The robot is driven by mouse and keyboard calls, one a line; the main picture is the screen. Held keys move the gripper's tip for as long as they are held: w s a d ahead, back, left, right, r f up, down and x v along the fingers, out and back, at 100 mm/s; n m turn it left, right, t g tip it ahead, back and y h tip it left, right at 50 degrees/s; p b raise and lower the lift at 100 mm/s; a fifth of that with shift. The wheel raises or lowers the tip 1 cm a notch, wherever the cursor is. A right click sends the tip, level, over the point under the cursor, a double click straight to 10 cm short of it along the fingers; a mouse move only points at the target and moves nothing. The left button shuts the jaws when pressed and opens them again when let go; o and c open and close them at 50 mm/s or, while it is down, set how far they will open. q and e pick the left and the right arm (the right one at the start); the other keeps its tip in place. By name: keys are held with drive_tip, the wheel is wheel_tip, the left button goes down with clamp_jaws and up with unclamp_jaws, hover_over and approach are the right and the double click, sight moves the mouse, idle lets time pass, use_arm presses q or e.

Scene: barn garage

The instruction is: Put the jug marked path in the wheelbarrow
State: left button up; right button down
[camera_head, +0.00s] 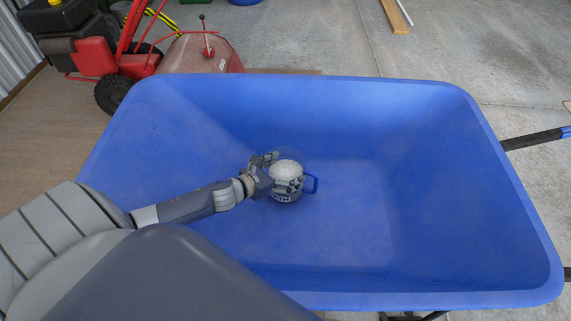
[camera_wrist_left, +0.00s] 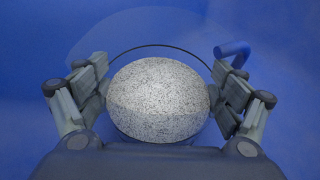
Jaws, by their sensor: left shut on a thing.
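The jug (camera_head: 284,195) is inside the blue wheelbarrow (camera_head: 420,93), over the left-centre part of its floor. It has a clear body with speckled white contents, a blue handle on its right, and dark lettering low on its side that I cannot read fully. In the left wrist view the speckled contents of the jug (camera_wrist_left: 158,100) show between the fingers, with the blue handle at upper right. My left gripper (camera_head: 270,176) is shut on the jug from the left. I cannot tell whether the jug's base touches the floor. My right gripper is not in view.
A red machine (camera_head: 205,55) with a black wheel stands behind the wheelbarrow at upper left. The wheelbarrow's handle (camera_head: 535,138) sticks out at right. A wooden board (camera_head: 394,16) lies on the concrete behind. The right part of the tub is empty.

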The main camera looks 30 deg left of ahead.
use_arm(q)
drive_tip(key=shift+w+r, duration=0.1)
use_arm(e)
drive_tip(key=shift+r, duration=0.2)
use_arm(q)
drive_tip(key=o, duration=1.8)
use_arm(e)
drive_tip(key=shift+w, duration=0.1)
use_arm(q)
drive_tip(key=p+v, duration=0.2)
drive_tip(key=v, duration=1)
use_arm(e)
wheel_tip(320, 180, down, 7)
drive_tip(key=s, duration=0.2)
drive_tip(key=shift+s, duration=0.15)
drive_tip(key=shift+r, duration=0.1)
